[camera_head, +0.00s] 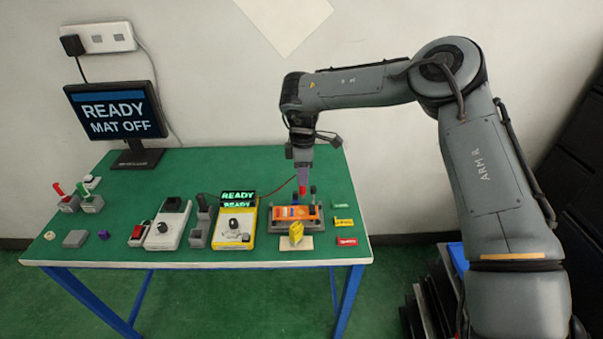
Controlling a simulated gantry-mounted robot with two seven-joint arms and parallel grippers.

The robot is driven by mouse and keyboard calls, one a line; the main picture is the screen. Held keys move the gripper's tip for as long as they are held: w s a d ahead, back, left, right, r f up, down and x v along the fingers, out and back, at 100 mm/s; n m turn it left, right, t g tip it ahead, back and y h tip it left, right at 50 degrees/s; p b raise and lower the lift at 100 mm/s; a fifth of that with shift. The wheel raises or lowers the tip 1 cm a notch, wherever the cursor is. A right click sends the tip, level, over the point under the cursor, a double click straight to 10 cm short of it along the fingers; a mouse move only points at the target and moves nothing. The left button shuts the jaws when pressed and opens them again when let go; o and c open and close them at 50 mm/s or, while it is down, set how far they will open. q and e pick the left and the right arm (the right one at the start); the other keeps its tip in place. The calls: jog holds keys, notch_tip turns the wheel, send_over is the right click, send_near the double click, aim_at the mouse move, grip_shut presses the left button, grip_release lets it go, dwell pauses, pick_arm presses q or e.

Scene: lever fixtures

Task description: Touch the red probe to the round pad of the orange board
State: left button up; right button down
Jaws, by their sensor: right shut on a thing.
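My right gripper (302,170) points straight down over the right part of the table, shut on the red probe (302,190). The probe's red lower end hangs just above or at the orange board (283,212); I cannot tell whether they touch. The orange board lies in a grey fixture (299,225) with dark posts. Its round pad is too small to make out. My left gripper is not in view.
A yellow piece (296,232) stands on a pale plate in front of the fixture. Small coloured labels (345,222) lie to its right. A white device (169,224), lever boxes (90,203) and a monitor (115,112) reading READY MAT OFF stand left. The table's back middle is clear.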

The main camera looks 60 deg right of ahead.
aim_at(302, 190)
jog(key=shift+w+a+f+b, duration=0.15)
jog(key=shift+w+f+b, duration=0.05)
jog(key=shift+f+b, duration=0.4)
notch_tip(302, 190, down, 3)
jog(key=shift+f+b, duration=0.1)
jog(key=shift+b, duration=0.85)
jog(key=shift+f+b, duration=0.4)
jog(key=shift+f, duration=0.2)
jog(key=shift+f, duration=0.15)
jog(key=shift+f+b, duration=0.35)
jog(key=shift+b, duration=0.05)
jog(key=shift+f, duration=0.1)
dwell(0.7)
